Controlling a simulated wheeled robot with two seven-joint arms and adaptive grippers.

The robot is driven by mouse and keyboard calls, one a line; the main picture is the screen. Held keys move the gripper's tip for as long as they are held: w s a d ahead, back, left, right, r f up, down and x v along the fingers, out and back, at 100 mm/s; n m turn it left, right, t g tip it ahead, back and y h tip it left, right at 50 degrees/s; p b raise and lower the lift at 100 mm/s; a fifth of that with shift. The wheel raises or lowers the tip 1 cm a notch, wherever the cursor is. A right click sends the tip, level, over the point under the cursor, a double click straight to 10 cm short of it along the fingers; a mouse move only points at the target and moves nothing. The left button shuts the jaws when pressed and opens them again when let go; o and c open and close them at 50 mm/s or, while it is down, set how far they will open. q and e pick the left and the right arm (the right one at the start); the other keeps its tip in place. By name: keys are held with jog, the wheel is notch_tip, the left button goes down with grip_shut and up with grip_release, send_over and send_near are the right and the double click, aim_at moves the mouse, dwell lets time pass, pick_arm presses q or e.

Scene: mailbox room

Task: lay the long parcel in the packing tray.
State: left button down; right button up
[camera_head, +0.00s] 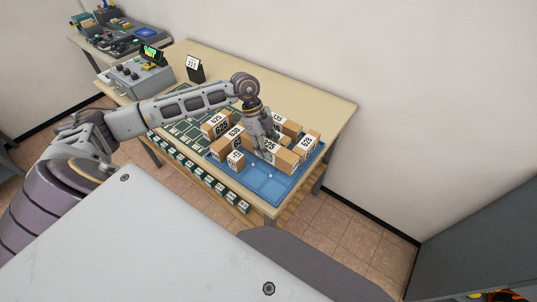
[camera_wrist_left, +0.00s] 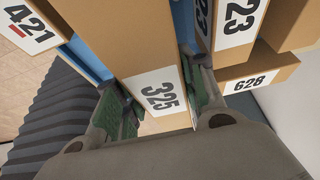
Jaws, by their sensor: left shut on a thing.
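My left gripper (camera_head: 266,149) reaches down among the brown parcels over the blue packing tray (camera_head: 262,190). It is shut on a long brown parcel (camera_head: 284,158) with a white label. In the left wrist view this parcel (camera_wrist_left: 150,45) reads 325 and stands between the two green-padded fingers (camera_wrist_left: 155,100). The parcel is over or in the tray; I cannot tell whether it touches the tray floor. My right gripper is not in view.
Other brown parcels crowd the tray, including one labelled 628 (camera_head: 307,145) and a small one (camera_head: 236,160) at the left. The tray's front part is bare. A grey device (camera_head: 140,77) stands at the table's far left end.

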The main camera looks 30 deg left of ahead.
pick_arm(q)
jog(key=shift+f, duration=1.8)
jog(key=shift+f, duration=0.1)
jog(key=c, duration=0.9)
grip_release()
jog(key=v, duration=1.2)
